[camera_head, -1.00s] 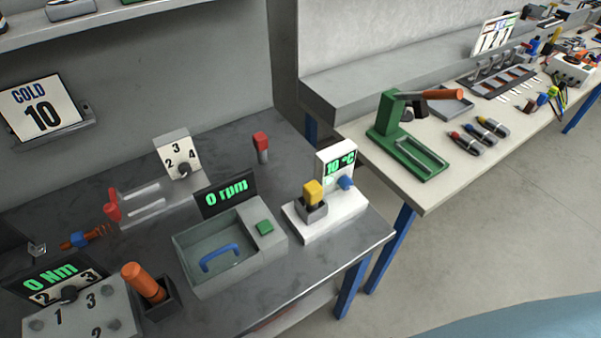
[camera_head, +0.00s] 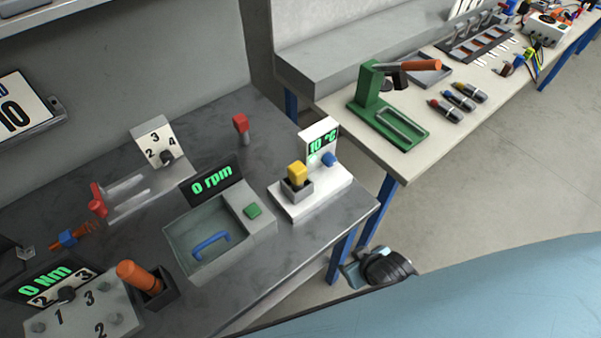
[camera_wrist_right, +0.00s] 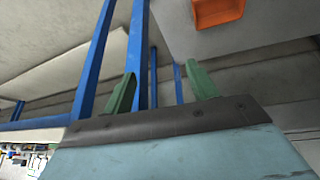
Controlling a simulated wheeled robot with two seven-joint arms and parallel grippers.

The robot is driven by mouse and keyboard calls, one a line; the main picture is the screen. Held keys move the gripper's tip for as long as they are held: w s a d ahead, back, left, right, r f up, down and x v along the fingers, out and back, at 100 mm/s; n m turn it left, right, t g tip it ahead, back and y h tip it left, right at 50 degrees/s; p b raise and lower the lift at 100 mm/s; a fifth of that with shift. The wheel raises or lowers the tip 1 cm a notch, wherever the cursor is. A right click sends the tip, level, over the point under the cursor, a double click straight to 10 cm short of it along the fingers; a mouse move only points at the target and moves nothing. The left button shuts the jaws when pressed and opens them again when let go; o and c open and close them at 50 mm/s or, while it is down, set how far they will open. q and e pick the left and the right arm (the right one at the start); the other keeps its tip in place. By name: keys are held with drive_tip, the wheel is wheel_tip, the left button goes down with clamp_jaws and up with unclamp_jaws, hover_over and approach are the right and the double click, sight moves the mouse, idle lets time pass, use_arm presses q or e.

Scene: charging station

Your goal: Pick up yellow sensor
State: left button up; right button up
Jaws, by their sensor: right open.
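The sensor does not show in the wrist view. My left gripper is not in view.
A box with a blue handle (camera_head: 211,246) and a 0 rpm display stands left of the white unit. The grey table's front edge (camera_head: 345,232) lies between my right gripper and the sensor. A green press (camera_head: 387,110) stands on the bench at right. Blue table legs (camera_wrist_right: 97,60) show in the wrist view.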

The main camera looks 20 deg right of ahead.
drive_tip(key=w+a+r+t+p, duration=0.1)
drive_tip(key=w+a+r+t, duration=0.15)
drive_tip(key=r, duration=1.35)
drive_tip(key=n+t+y, duration=0.2)
drive_tip(key=t+y, duration=0.2)
drive_tip(key=t, duration=0.1)
approach(293, 171)
wheel_tip(293, 171, down, 2)
drive_tip(key=d, duration=0.2)
drive_tip(key=x, duration=1.3)
drive_tip(key=shift+s+a+f+b, duration=0.1)
drive_tip(key=shift+s+a+b, duration=0.05)
drive_tip(key=shift+a+b, duration=0.15)
drive_tip(key=shift+d, duration=0.1)
drive_tip(key=c, duration=1.1)
